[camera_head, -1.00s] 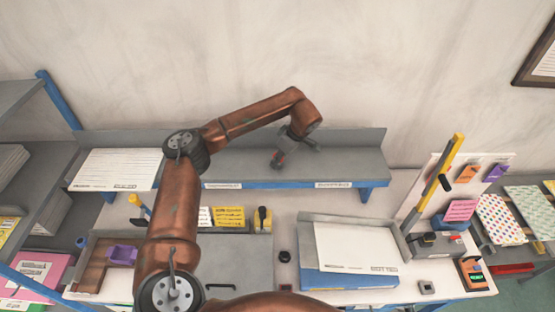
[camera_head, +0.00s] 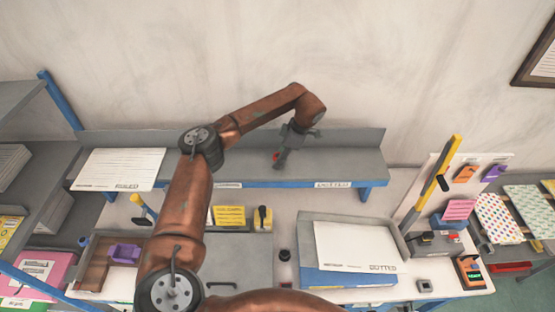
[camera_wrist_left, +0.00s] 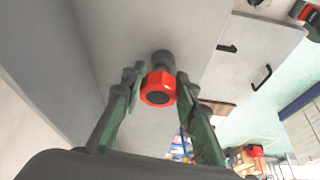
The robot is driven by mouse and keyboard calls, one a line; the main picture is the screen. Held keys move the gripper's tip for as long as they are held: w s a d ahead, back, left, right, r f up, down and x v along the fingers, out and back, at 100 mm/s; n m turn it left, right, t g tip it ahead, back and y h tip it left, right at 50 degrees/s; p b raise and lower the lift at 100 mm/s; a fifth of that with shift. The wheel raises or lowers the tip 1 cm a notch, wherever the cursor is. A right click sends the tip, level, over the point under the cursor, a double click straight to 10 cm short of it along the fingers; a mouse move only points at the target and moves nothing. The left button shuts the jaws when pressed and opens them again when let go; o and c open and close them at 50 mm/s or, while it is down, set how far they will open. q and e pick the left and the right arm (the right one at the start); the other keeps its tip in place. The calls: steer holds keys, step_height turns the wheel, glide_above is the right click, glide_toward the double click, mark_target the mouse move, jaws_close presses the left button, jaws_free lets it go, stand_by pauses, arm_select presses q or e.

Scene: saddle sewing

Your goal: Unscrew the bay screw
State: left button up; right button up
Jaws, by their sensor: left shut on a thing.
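The bay screw is a red faceted knob with a dark centre (camera_wrist_left: 158,97) on a grey stem. In the left wrist view it sits between the fingers of my left gripper (camera_wrist_left: 158,77), which is shut on it. My right gripper is not in view.
A blue-grey tray with a white sheet (camera_head: 355,246) lies on the bench at right. A yellow-handled lever (camera_head: 438,178) stands beyond it. A purple piece (camera_head: 124,253) sits in a brown tray at left. A stack of paper (camera_head: 118,168) lies on the shelf's left end.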

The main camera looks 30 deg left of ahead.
arm_select(q)
steer(key=shift+f, duration=0.1)
steer(key=n+g, duration=0.1)
steer(key=n, duration=0.1)
steer(key=shift+n+p, duration=0.4)
steer(key=shift+n, duration=0.3)
steer(key=n+g+h, duration=0.1)
steer(key=n, duration=0.2)
steer(key=shift+p, duration=0.3)
